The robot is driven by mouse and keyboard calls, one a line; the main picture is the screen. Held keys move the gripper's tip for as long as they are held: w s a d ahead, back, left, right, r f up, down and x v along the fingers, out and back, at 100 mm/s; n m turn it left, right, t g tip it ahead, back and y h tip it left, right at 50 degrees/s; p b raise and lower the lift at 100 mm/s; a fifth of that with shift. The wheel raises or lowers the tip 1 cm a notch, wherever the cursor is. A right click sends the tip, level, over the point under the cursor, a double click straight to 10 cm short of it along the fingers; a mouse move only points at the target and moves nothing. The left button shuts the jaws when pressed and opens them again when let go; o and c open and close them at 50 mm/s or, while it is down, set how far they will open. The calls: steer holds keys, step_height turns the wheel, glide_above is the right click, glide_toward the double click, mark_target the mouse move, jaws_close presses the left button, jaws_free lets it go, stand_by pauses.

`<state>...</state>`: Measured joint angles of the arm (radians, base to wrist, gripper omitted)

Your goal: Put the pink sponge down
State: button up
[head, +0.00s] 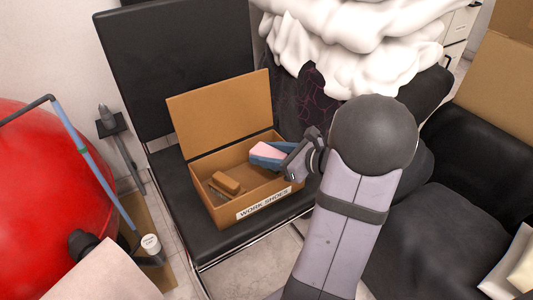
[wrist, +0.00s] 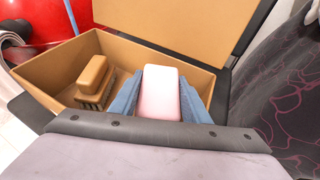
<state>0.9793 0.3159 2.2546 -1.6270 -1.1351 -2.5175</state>
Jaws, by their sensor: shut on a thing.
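The pink sponge (wrist: 161,92) is a pale pink block held between the two blue fingers of my gripper (wrist: 160,104). In the head view the pink sponge (head: 266,151) shows between the fingers of my gripper (head: 262,155), above the right part of an open cardboard box (head: 205,207) labelled "WORK SHOES". My gripper is shut on the sponge. Whether the sponge touches the box floor cannot be told. The sponge's lower part is hidden by the fingers in the wrist view.
A tan brush (head: 227,182) lies in the left part of the box, also in the wrist view (wrist: 94,80). The box's lid stands open at the back. The box sits on a black chair (head: 180,198). A patterned dark cloth (wrist: 285,100) is close to the right.

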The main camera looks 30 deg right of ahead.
steer(key=shift+f+b, duration=0.3)
steer(key=o, duration=1)
steer(key=shift+r, duration=0.2)
steer(key=shift+r+p, duration=0.5)
steer(key=shift+p, duration=0.4)
steer(key=shift+s+d+r, duration=0.15)
steer(key=shift+s+r, duration=0.05)
steer(key=shift+r, duration=0.05)
steer(key=p+v, duration=0.3)
steer(key=v, duration=0.8)
steer(key=shift+s+f, duration=0.1)
steer(key=shift+s, duration=0.1)
steer(key=shift+w+d, duration=0.1)
